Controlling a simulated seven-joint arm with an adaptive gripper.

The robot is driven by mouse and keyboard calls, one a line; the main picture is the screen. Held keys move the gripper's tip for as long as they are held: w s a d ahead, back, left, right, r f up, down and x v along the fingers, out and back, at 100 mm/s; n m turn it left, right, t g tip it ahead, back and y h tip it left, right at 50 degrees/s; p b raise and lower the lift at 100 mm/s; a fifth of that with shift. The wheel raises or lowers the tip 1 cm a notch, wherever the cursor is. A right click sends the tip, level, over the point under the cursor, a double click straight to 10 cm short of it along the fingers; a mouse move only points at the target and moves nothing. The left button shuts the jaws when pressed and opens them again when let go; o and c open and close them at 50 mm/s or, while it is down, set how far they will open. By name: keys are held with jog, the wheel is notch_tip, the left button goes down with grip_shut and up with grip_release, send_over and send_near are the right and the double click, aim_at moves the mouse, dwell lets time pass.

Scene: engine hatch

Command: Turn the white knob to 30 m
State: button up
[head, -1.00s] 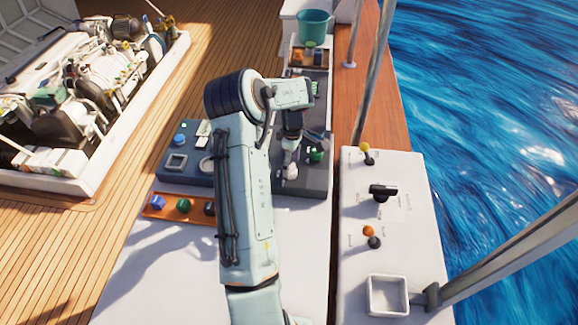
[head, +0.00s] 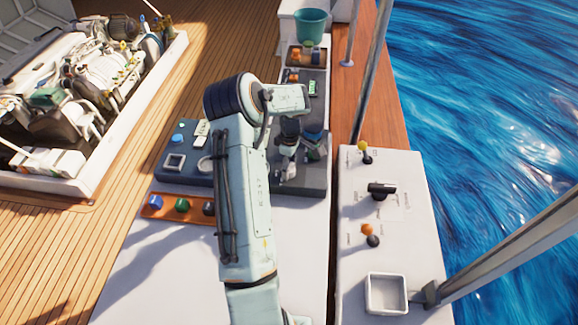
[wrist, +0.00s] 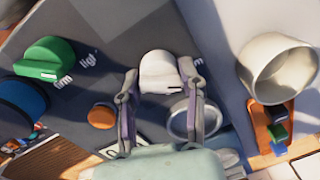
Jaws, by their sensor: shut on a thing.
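The white knob (wrist: 158,72) sits on a dark grey panel (wrist: 100,25) in the upper middle of the wrist view. My gripper (wrist: 159,75) is shut on it, with one finger on each side. Part of a printed "m" shows beside the right finger. The rest of the scale is hidden or too blurred to read, so I cannot tell the knob's setting. In the head view my gripper (head: 289,160) is down at the panel, and my arm covers much of the knob.
A green knob (wrist: 45,58), a blue knob (wrist: 20,98) and an orange button (wrist: 101,115) are left of my fingers in the wrist view. A white cup (wrist: 278,68) stands to the right. A white console (head: 390,215) with levers is right of the panel in the head view.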

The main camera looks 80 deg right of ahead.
jog(key=shift+d, duration=0.1)
jog(key=m, duration=0.6)
jog(key=shift+s, duration=0.1)
jog(key=m, duration=0.5)
jog(key=shift+m+h, duration=0.3)
jog(key=shift+s, duration=0.1)
jog(key=o, duration=1.1)
jog(key=shift+r, duration=0.1)
